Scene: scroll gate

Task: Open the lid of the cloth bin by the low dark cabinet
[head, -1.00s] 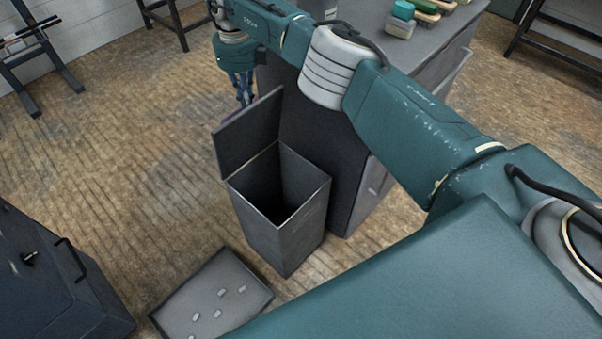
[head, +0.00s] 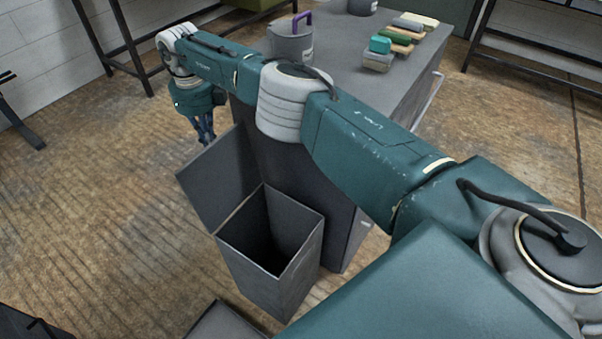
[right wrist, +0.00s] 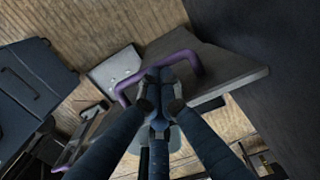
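The tall dark grey cloth bin (head: 268,285) stands open-topped beside the low dark cabinet (head: 345,238). Its flat lid (head: 218,178) is raised and leans back past upright, away from the opening. My right gripper (head: 208,138) is behind the lid in the head view. In the right wrist view a purple handle (right wrist: 188,57) arches from the lid's grey panel (right wrist: 228,70). My right fingers (right wrist: 158,88) are close together at this handle and overlap its bar. Whether they are clamped on it is not clear. My left gripper is not in view.
The cabinet top carries a grey canister with a purple handle (head: 292,45) and several coloured blocks (head: 395,45). A grey tray (head: 225,325) lies on the floor in front of the bin. The wooden floor left of the bin (head: 110,220) is clear.

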